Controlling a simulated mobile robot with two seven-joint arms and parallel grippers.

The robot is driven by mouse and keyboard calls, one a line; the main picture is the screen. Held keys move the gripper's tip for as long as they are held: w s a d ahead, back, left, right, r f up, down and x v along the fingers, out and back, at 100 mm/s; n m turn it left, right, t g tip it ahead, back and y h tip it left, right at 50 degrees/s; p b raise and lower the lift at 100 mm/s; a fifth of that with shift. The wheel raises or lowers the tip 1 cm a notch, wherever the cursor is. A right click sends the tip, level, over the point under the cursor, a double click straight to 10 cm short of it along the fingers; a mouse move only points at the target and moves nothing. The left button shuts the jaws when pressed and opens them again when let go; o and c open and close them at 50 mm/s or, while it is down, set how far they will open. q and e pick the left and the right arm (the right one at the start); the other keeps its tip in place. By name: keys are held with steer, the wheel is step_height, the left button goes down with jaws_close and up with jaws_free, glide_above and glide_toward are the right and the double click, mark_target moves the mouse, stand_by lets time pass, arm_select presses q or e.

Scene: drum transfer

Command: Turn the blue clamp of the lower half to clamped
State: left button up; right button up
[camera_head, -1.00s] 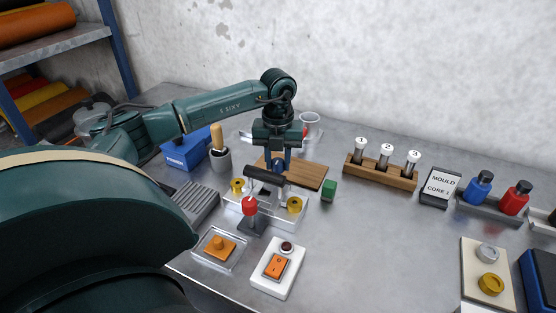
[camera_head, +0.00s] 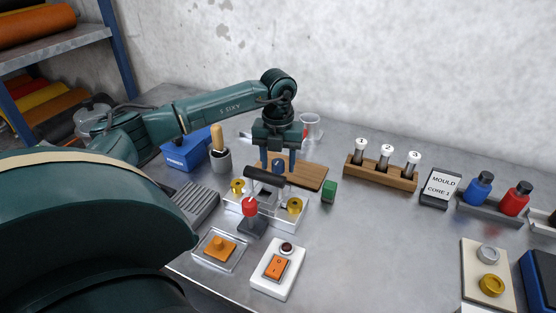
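The lower half (camera_head: 265,216) looks like a clear block with two yellow knobs, one at its left (camera_head: 237,186) and one at its right (camera_head: 294,206). A black cylinder (camera_head: 265,178) lies across its top. My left gripper (camera_head: 278,168) points down just behind the black cylinder, its two blue fingers spread apart. A small bluish piece shows between the fingers; it may be the blue clamp, but its shape and setting cannot be made out. The cylinder hides the lower fingertips. My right gripper is not in view.
A red-topped post (camera_head: 250,208) stands close in front. A white switch box (camera_head: 277,270) is at the front. A wooden vial rack (camera_head: 380,175) stands at back right. The middle right tabletop is clear.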

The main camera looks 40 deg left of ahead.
mark_target(278, 162)
arm_select(q)
step_height(278, 162, up, 13)
steer(key=shift+b, duration=0.35)
stand_by(0.3)
stand_by(0.5)
